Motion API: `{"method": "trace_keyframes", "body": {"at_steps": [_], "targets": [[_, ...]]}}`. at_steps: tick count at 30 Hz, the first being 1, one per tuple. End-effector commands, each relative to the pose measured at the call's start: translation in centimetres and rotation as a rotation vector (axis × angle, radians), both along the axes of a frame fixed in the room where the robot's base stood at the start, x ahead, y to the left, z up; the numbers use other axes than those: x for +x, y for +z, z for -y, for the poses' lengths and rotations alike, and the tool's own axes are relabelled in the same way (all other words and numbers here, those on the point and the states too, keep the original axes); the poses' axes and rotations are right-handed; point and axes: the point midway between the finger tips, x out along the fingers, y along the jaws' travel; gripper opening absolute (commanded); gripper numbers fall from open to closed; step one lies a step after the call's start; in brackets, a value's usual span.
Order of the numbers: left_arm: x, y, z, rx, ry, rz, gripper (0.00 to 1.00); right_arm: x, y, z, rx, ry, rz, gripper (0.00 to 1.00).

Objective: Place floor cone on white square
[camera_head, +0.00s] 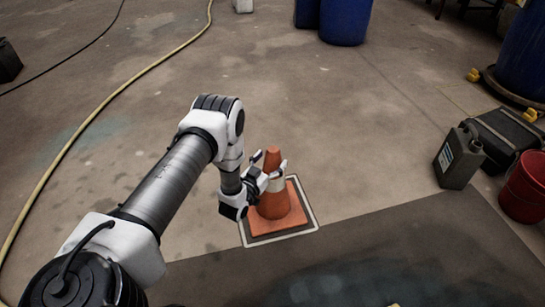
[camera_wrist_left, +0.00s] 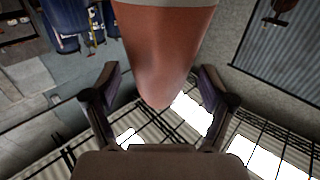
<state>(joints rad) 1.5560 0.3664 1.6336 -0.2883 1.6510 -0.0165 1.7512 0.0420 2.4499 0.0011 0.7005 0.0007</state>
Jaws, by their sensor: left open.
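The orange floor cone (camera_head: 273,205) with a pale band stands upright on the floor, inside the white square (camera_head: 282,237), an outline whose front and right edges show around the cone's base. My left gripper (camera_head: 271,163) is at the upper part of the cone, with its fingers apart on either side of it. In the left wrist view the cone (camera_wrist_left: 165,60) lies between the two open fingers (camera_wrist_left: 160,90), with a gap showing on each side. My arm and gripper hide part of the cone's left side and of the square. My right gripper is not in view.
A dark mat or floor patch (camera_head: 430,240) lies in front of the square. A grey canister (camera_head: 459,160), a black case (camera_head: 506,131) and a red bucket (camera_head: 523,188) stand at the right. A yellow hose (camera_head: 95,115) runs along the left. Blue barrels (camera_head: 345,20) stand at the back.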

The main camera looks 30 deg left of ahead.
Motion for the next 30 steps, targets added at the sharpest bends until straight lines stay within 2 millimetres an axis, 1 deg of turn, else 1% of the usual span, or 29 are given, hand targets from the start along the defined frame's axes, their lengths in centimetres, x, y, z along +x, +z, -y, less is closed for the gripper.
{"method": "trace_keyframes", "body": {"at_steps": [1,6,9,12,15,17,19,20,21,23,24,26,27,28,30], "targets": [[-1.0,0.5,0.0,-0.001,0.001,-0.004,0.83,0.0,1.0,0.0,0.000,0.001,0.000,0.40],[-5.5,0.6,0.4,0.000,0.001,-0.006,0.83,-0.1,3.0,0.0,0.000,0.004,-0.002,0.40],[-7.9,0.5,0.6,0.000,0.001,-0.005,0.83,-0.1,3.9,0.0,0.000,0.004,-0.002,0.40],[-9.6,0.3,0.7,0.000,0.001,-0.003,0.83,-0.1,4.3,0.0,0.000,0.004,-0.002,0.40],[-10.5,0.0,1.1,-0.005,-0.001,-0.020,0.83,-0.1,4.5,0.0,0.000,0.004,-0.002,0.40],[-10.7,-0.8,2.2,-0.021,-0.007,-0.088,0.83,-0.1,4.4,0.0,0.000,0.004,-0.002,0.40],[-11.4,-2.6,4.7,-0.054,-0.020,-0.259,0.83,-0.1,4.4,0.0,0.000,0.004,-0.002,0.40],[-12.2,-3.6,6.0,-0.070,-0.028,-0.360,0.83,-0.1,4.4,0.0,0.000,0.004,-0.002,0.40],[-13.9,-4.8,8.0,-0.091,-0.041,-0.516,0.83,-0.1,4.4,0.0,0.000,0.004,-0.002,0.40],[-17.8,-6.2,10.9,-0.112,-0.059,-0.772,0.83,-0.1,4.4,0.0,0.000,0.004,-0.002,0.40],[-21.1,-6.6,12.4,-0.119,-0.065,-0.944,0.83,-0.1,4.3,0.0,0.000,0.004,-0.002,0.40],[-26.4,-6.3,14.0,-0.117,-0.067,-1.178,0.83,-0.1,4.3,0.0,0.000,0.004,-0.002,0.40],[-29.6,-5.7,14.5,-0.111,-0.063,-1.308,0.83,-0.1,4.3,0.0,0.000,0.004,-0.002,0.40],[-31.5,-5.2,14.7,-0.107,-0.057,-1.386,0.83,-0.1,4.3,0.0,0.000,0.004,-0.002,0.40],[-34.8,-4.2,15.0,-0.100,-0.045,-1.511,0.83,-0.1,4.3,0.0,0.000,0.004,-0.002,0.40]]}}
